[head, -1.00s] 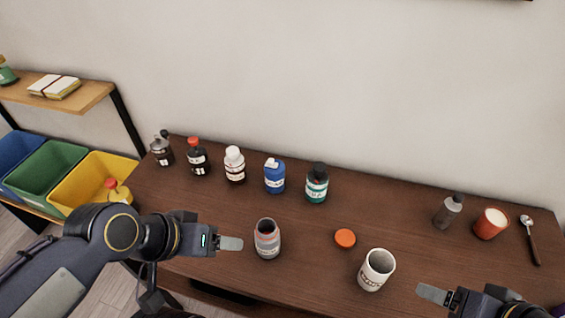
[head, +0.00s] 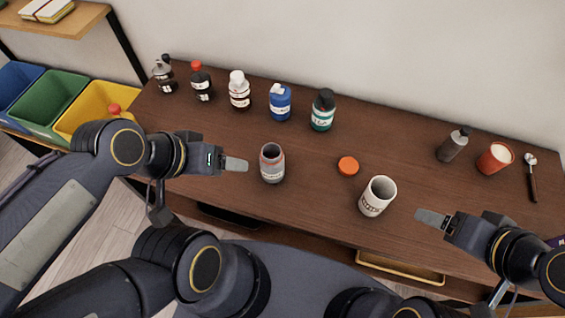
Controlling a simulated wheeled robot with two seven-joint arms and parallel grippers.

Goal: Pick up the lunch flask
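The lunch flask looks to be the open grey container (head: 272,164) with a reddish band near its rim and a pale label. It stands upright near the front of the brown table, left of centre. An orange round lid (head: 348,166) lies to its right. My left gripper (head: 236,164) is just left of the flask at about its height in the picture, with a small gap between. Its fingers are seen edge-on, so their opening is hidden. My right gripper (head: 432,218) is right of the white mug (head: 377,197), apart from it; its opening is also unclear.
Several bottles stand along the back left, including a blue one (head: 280,102) and a green-labelled one (head: 323,111). A grey bottle (head: 453,146), red cup (head: 495,158) and spoon (head: 532,178) are at right. Coloured bins, one yellow (head: 97,107), stand left. The table (head: 400,125) is clear behind the lid.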

